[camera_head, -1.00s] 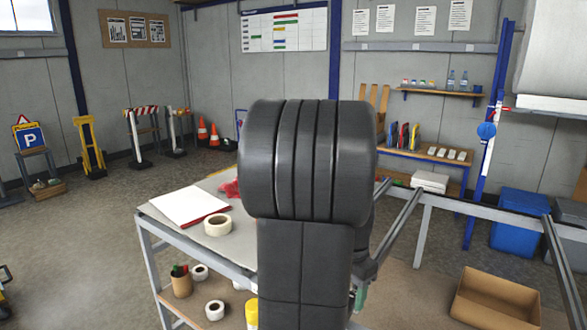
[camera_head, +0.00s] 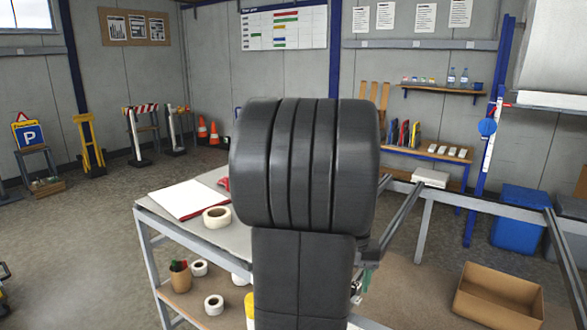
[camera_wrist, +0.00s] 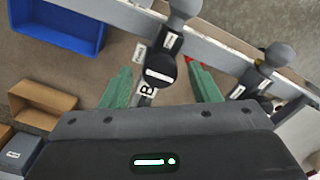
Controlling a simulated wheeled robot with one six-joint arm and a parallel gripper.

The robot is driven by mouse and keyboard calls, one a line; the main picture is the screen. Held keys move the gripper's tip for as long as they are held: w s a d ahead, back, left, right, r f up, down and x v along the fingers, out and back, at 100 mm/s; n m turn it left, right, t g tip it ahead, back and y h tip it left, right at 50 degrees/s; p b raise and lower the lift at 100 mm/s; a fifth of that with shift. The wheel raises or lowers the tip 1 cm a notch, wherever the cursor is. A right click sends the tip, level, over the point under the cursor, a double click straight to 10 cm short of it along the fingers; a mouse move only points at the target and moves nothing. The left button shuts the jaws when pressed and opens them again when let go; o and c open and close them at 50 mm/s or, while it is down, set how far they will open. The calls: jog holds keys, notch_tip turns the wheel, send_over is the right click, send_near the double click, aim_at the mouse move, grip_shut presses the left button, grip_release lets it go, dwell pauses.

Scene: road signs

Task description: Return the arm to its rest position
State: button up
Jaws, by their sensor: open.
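My arm stands upright in the middle of the head view, and its dark ribbed link fills the centre and hides much of the table. My gripper (camera_wrist: 161,88) shows in the wrist view with its two green fingers spread wide. A dark round-topped piece with a white label (camera_wrist: 160,72) appears between the fingers in that picture; I cannot tell how far below them it is. Nothing is seen held. In the head view only a small bit of green finger shows beside the arm.
A grey metal frame rail (camera_head: 480,203) runs to the right of my arm. The table (camera_head: 180,226) at left holds a white sheet (camera_head: 188,200) and a tape roll (camera_head: 217,217). A cardboard box (camera_head: 497,296) and blue bin (camera_head: 519,216) stand right. Open floor lies left.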

jog(key=shift+n+b, duration=0.6)
jog(key=shift+n, duration=1)
jog(key=shift+s, duration=0.15)
